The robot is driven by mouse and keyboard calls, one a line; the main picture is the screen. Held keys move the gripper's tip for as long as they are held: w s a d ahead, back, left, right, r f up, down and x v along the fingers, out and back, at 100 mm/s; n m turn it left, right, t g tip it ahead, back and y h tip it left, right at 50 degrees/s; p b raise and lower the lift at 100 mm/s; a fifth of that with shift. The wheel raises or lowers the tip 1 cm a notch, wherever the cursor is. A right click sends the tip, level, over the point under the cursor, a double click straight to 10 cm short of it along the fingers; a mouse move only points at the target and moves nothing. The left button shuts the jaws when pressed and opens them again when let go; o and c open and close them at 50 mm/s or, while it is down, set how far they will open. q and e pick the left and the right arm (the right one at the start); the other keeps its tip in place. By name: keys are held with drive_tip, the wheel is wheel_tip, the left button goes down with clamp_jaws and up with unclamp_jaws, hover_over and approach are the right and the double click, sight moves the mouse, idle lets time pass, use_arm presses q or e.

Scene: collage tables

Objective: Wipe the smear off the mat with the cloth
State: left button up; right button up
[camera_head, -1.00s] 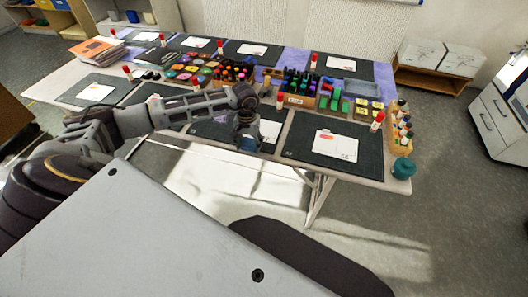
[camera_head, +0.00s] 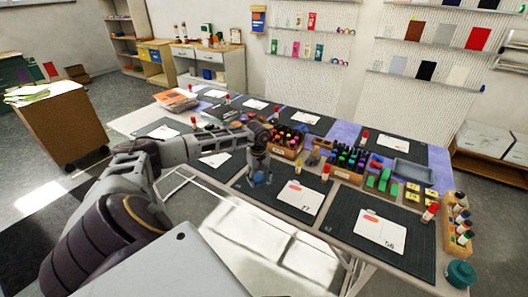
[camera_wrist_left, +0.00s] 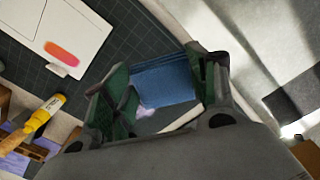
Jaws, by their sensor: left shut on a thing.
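My left gripper (camera_head: 259,182) is shut on the folded blue cloth (camera_wrist_left: 165,80) and holds it over the front left part of a dark gridded mat (camera_head: 327,228). The cloth also shows small under the fingers in the head view. In the left wrist view, the fingers (camera_wrist_left: 160,95) stand on either side of the cloth. A pale lilac smear (camera_wrist_left: 146,111) shows between the fingers beside the cloth, partly hidden by a finger. Whether the cloth touches the mat is unclear. My right gripper is not in view.
A white card (camera_head: 298,199) with a pink mark lies on the mat, right of the gripper. A yellow glue stick (camera_wrist_left: 42,113) stands by the mat. Marker boxes (camera_head: 347,163) and a row of bottles (camera_head: 457,222) crowd the table. The table's front edge is close.

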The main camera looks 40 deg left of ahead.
use_arm(q)
drive_tip(key=a+n, duration=0.2)
drive_tip(key=n, duration=0.1)
drive_tip(key=a+n, duration=0.1)
drive_tip(key=shift+w+a+r+n, duration=0.1)
drive_tip(key=shift+a+r+n, duration=0.05)
drive_tip(key=shift+r+n, duration=0.25)
drive_tip(key=a+m, duration=0.3)
drive_tip(key=m, duration=1.5)
drive_tip(key=w+a+m, duration=0.1)
drive_tip(key=a+m, duration=0.2)
drive_tip(key=m, duration=1.5)
drive_tip(key=shift+f, duration=0.2)
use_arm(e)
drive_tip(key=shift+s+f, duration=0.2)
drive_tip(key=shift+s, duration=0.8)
use_arm(q)
drive_tip(key=shift+w+n, duration=0.1)
drive_tip(key=shift+n, duration=0.5)
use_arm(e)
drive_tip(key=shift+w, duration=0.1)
